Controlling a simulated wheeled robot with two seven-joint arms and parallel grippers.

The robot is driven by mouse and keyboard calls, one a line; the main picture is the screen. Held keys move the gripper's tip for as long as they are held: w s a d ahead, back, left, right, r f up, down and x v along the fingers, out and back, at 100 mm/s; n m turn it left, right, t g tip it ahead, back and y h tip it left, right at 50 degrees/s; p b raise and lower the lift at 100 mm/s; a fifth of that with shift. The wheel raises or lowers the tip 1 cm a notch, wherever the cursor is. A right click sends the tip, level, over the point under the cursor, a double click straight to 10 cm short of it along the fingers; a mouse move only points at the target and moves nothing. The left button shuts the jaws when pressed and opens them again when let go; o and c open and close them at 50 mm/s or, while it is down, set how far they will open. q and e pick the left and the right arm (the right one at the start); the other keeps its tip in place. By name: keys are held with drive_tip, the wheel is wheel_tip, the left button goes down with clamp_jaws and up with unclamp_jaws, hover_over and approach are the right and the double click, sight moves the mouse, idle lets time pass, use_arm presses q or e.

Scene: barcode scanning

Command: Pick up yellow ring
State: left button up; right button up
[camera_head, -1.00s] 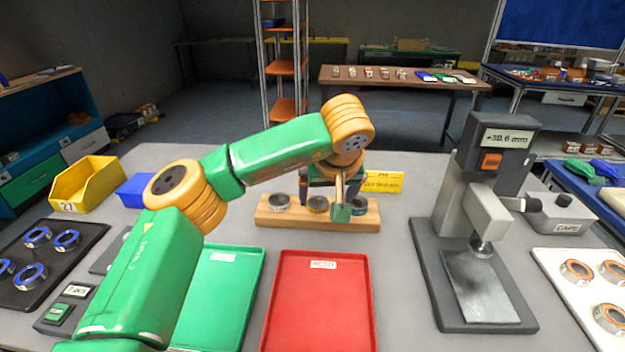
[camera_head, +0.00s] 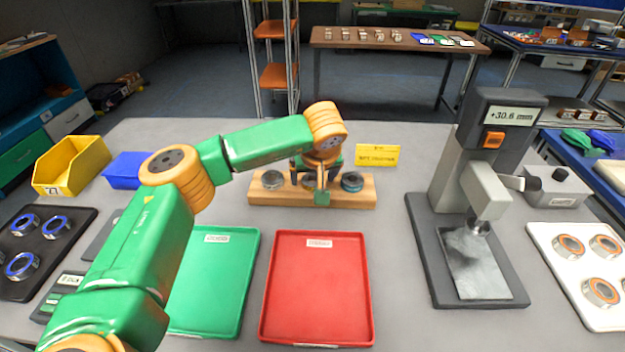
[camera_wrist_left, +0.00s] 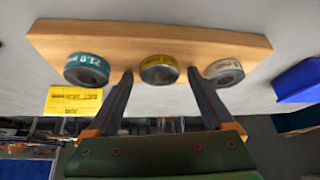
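The yellow ring (camera_wrist_left: 159,69) sits in the middle of a wooden block (camera_wrist_left: 225,41), between a teal-labelled ring (camera_wrist_left: 87,70) and a white-labelled ring (camera_wrist_left: 224,72). In the head view the block (camera_head: 350,199) stands behind the trays, and my gripper mostly hides the yellow ring. My left gripper (camera_wrist_left: 160,76) is open, with its fingers apart on either side of the yellow ring. I cannot tell whether a finger touches it. The left gripper also shows above the block in the head view (camera_head: 310,180). My right gripper is not in view.
A green tray (camera_head: 214,290) and a red tray (camera_head: 317,290) lie in front of the block. A grey measuring stand (camera_head: 425,245) stands to the right. A yellow sign (camera_head: 377,156) is behind the block. Yellow (camera_head: 68,168) and blue (camera_head: 128,170) bins are at left.

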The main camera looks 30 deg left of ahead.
use_arm(q)
clamp_jaws()
drive_tip(key=shift+r, duration=0.15)
drive_tip(key=shift+w+r, duration=0.1)
drive_tip(key=shift+r, duration=0.25)
drive_tip(key=s+d+r+b, duration=0.2)
drive_tip(key=s+d+r, duration=0.4)
drive_tip(key=s+r, duration=0.6)
drive_tip(key=shift+s, duration=0.45)
